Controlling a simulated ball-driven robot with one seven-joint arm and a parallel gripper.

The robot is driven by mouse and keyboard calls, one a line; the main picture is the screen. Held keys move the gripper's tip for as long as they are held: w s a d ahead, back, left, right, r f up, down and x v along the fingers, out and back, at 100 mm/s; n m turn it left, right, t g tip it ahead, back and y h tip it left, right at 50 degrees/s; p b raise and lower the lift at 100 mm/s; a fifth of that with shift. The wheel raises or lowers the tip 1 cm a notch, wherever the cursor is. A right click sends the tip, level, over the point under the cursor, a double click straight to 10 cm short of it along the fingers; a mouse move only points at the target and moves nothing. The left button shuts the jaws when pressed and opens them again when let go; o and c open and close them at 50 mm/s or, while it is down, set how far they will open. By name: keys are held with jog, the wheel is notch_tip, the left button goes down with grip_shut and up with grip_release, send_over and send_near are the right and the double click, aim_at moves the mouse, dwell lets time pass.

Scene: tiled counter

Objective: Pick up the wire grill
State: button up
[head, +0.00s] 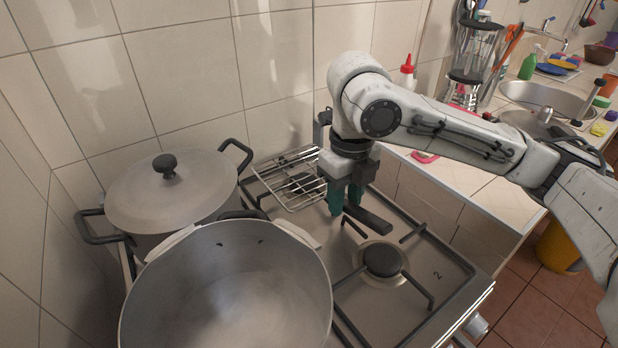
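The wire grill (290,180) is a silver rack of thin bars at the back left of the stove top, close to the tiled wall. A thick dark handle (369,219) lines up with it on the near right side; the join is hidden behind my fingers. My gripper (345,198) points down at the grill's right end, between the rack and the dark handle. Its two teal fingers show side by side with a narrow gap. I cannot tell whether they are closed on the grill's neck or apart from it.
A large open pot (230,285) stands at the front left, and a lidded pot (172,190) behind it, both close to the grill. A bare burner (383,260) is at the right. A counter with a blender (474,55) and sink (545,97) lies beyond.

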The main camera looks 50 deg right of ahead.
grip_shut()
jog(key=shift+r, duration=0.1)
